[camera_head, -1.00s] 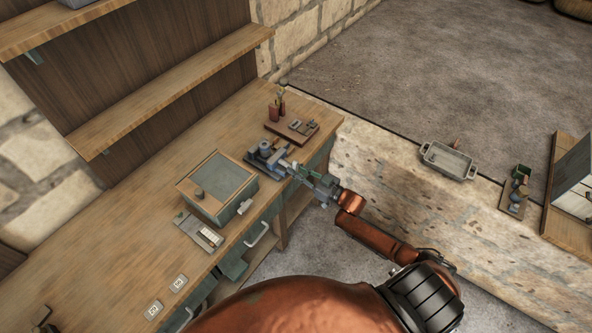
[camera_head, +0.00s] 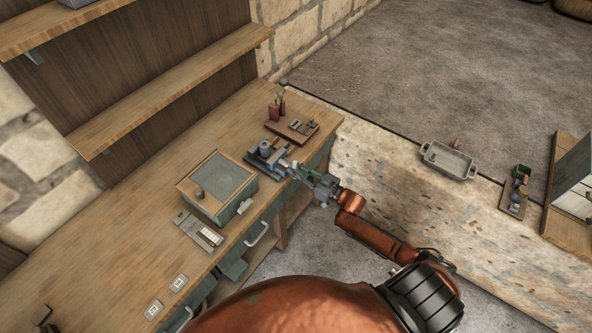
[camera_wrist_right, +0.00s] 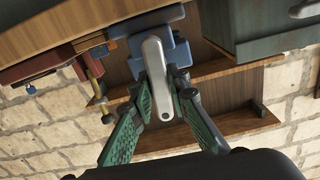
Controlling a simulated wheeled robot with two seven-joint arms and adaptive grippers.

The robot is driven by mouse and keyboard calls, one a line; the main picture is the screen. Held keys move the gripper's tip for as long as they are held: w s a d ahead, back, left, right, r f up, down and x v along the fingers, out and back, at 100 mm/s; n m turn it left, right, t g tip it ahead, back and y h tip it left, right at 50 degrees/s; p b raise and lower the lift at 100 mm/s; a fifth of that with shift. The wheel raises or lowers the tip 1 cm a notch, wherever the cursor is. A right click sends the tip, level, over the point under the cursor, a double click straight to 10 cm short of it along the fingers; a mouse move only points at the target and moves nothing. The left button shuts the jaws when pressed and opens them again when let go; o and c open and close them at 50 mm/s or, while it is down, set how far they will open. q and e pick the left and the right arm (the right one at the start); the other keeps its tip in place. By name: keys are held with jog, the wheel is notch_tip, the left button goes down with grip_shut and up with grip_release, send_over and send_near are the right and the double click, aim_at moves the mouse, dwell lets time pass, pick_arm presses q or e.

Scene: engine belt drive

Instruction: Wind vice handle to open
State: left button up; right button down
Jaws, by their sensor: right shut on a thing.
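The blue-grey vice (camera_head: 264,160) stands at the bench's front edge in the head view. In the right wrist view the vice (camera_wrist_right: 150,28) is at the top, with its pale metal handle (camera_wrist_right: 155,75) hanging in front of it. My right gripper (camera_head: 297,170) reaches the vice's front from the right. In the wrist view its green-padded fingers (camera_wrist_right: 160,92) are closed in on the handle, one on each side. The exact contact is partly hidden behind the handle. My left gripper is not in view.
A lidded box (camera_head: 217,187) stands on the bench (camera_head: 130,235) left of the vice. A small wooden tray (camera_head: 306,133) with parts lies behind it. A metal pan (camera_head: 449,160) lies further right. Open floor lies beyond.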

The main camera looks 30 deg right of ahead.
jog(key=c, duration=1.9)
grip_release()
jog(key=shift+w+a, duration=0.1)
jog(key=shift+w, duration=0.1)
jog(key=shift+s, duration=0.1)
jog(key=v, duration=1.2)
jog(key=shift+f, duration=0.1)
